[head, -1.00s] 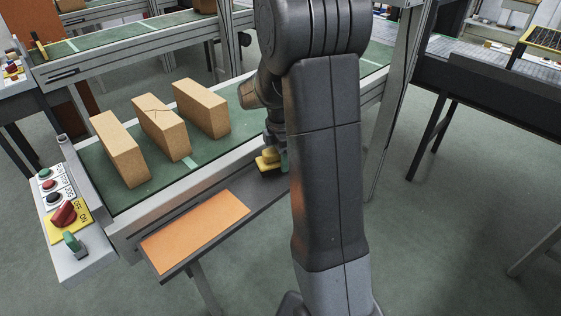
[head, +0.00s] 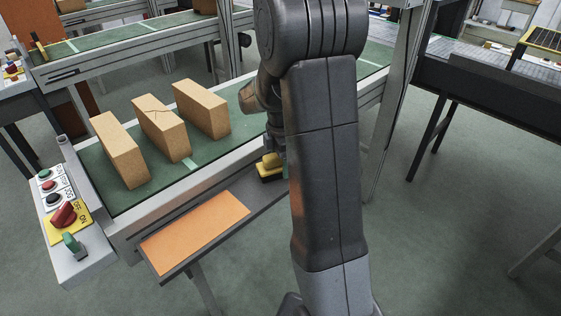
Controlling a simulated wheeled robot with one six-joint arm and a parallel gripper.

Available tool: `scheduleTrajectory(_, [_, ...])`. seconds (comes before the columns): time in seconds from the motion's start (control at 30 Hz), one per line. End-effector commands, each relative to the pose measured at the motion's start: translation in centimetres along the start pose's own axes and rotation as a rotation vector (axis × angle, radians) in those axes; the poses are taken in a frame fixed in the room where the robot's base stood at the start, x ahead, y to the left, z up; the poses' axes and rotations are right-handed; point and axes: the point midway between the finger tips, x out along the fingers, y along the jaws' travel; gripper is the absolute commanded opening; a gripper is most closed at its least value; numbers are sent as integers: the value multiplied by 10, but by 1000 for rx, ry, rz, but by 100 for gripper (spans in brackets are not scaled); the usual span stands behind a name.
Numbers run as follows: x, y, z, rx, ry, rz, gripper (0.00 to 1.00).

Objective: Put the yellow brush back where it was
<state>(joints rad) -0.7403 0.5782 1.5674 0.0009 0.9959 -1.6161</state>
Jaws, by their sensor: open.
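The yellow brush (head: 271,164) has a yellow top and a dark lower part. It sits at the dark shelf (head: 262,197) along the front of the conveyor, right of the orange panel. My gripper (head: 279,157) is at the brush, mostly hidden behind my own arm. The jaws are open; the fingertips cannot be made out clearly. Whether they touch the brush cannot be told. The right side of the brush is hidden by my arm.
Three tan bricks stand on the green conveyor belt (head: 108,191), one of them cracked (head: 161,127). An orange panel (head: 196,232) lies on the shelf's left part. A control box (head: 66,225) with buttons and a red switch stands at the left end.

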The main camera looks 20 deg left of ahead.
Motion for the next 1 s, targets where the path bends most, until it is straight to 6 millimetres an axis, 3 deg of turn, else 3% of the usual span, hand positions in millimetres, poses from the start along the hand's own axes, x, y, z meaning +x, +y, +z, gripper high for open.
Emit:
scheduleTrajectory(0.3, [-67, 1, 0, 0, 0, 5, 71])
scheduleTrajectory(0.5, [-101, 1, 0, 0, 0, 4, 71])
scheduleTrajectory(0.7, [-114, 0, 0, 0, 0, 1, 71])
scheduleTrajectory(1.0, [-115, 0, 0, 0, 0, 0, 71])
